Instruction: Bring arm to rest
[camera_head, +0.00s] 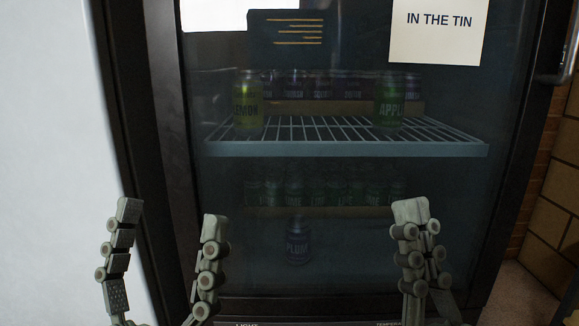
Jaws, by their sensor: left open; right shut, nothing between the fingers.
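My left gripper (168,215) is at the lower left, in front of the fridge's dark left frame. Its two fingers stand apart, pointing up, with nothing between them. My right gripper (411,208) is at the lower middle right, in front of the fridge glass. Its fingers are together and hold nothing. Both grippers appear clear of the cans. The arms behind the grippers are mostly below the picture's edge.
A dark-framed fridge with a glass door (340,225) fills the middle. Behind the glass are a lemon can (248,100), an apple can (390,102), a plum can (298,242) and rows of cans. A door handle (567,60) is at the upper right, beside a brick wall (545,200).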

